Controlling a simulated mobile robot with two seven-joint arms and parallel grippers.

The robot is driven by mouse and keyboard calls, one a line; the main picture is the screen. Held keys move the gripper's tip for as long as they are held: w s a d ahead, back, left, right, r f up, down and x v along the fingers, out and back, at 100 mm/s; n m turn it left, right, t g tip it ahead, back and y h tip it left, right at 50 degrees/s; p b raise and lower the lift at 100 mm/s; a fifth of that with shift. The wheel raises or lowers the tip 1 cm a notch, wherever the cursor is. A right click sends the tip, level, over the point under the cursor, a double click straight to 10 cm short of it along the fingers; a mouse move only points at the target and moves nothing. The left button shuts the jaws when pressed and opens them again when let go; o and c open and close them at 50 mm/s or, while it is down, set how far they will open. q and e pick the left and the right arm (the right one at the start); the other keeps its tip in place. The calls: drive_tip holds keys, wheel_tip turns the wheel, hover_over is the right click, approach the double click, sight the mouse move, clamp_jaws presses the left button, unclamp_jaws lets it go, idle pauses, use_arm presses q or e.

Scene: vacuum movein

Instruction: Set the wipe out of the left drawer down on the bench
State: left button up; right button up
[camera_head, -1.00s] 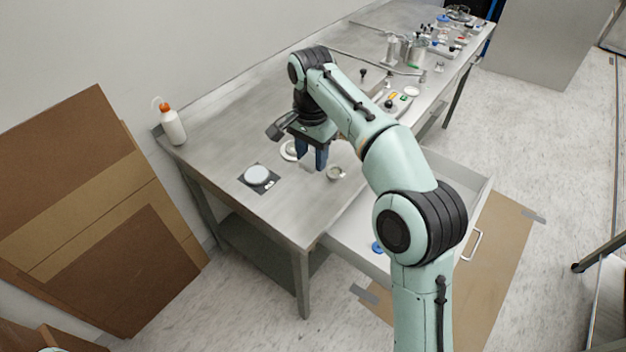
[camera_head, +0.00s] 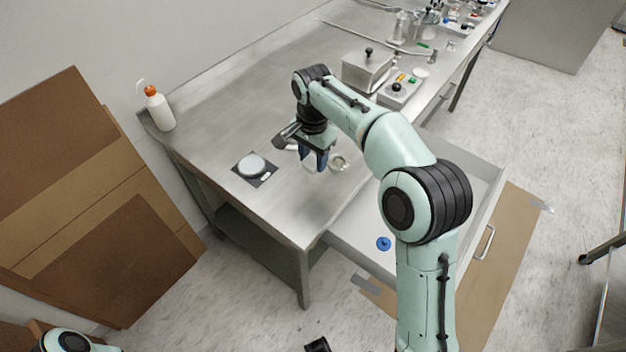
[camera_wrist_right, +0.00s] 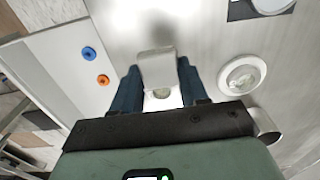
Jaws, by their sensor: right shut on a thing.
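My right gripper (camera_head: 316,160) points down over the steel bench (camera_head: 240,120), near its front edge beside the open drawer. Its blue fingers are shut on a white wipe, which shows in the right wrist view (camera_wrist_right: 158,68) between the fingertips. A dark shadow lies on the bench beyond the wipe, and I cannot tell whether the wipe touches the bench. The left drawer (camera_head: 358,247) is pulled out to the right of the gripper; a blue round piece (camera_head: 384,244) lies in it. My left gripper does not show.
A white disc on a dark square plate (camera_head: 251,165) lies left of the gripper. Small round dishes (camera_head: 339,162) are close to the fingers. A white bottle with an orange top (camera_head: 159,109) stands at the back left corner. A metal box (camera_head: 367,68) stands farther along.

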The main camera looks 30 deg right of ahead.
sight(313, 185)
wheel_tip(313, 185, down, 8)
drive_tip(key=shift+r+b, duration=0.1)
drive_tip(key=shift+b, duration=0.4)
drive_tip(key=shift+f, duration=0.25)
drive_tip(key=o, duration=1)
wheel_tip(313, 185, up, 12)
drive_tip(key=shift+r+p, duration=0.25)
drive_tip(key=shift+p, duration=0.9)
